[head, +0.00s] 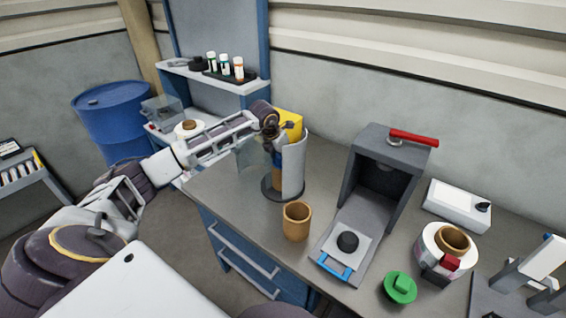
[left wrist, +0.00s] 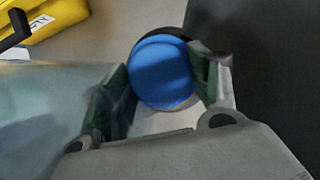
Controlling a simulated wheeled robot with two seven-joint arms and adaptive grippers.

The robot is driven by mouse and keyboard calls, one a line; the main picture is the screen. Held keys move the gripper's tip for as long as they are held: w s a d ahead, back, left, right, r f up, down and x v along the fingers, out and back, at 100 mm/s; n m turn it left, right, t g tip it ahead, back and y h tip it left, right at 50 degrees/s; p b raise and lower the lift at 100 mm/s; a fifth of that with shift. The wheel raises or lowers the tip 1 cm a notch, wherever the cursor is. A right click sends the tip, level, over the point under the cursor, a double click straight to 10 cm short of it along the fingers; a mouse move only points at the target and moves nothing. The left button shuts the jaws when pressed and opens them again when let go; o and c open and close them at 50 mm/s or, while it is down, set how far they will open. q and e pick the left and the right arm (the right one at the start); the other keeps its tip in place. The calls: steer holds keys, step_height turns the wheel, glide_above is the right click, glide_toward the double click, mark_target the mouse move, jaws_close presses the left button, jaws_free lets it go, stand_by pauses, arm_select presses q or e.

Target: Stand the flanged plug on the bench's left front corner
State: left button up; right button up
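The green flanged piece (head: 400,288), a disc with a raised grip, looks like the flanged plug. My left gripper (head: 272,135) is at the back left of the bench, far from the green piece, by a curved white guard (head: 293,165) on a dark round base. In the left wrist view, its fingers (left wrist: 160,90) stand on both sides of a round blue object (left wrist: 160,72); whether they grip it is unclear. My right gripper is out of view.
A brown cup (head: 297,221) stands near the bench's front left. A yellow box (head: 291,122) is behind the guard. The left front corner area looks clear.

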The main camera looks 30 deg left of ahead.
arm_select(q)
steer(key=shift+s+f, duration=0.15)
steer(key=shift+f, duration=0.15)
steer(key=shift+c, duration=1.1)
steer(key=shift+d+f, duration=0.1)
steer(key=shift+f, duration=0.05)
steer(key=shift+c, duration=0.5)
steer(key=shift+s, duration=0.1)
steer(key=shift+r, duration=0.4)
steer(key=r, duration=0.2)
steer(key=r+b, duration=0.1)
steer(key=r, duration=0.5)
steer(key=shift+w, duration=0.3)
steer(key=shift+r+b, duration=0.35)
steer(key=shift+r, duration=0.4)
steer(key=shift+s, duration=0.1)
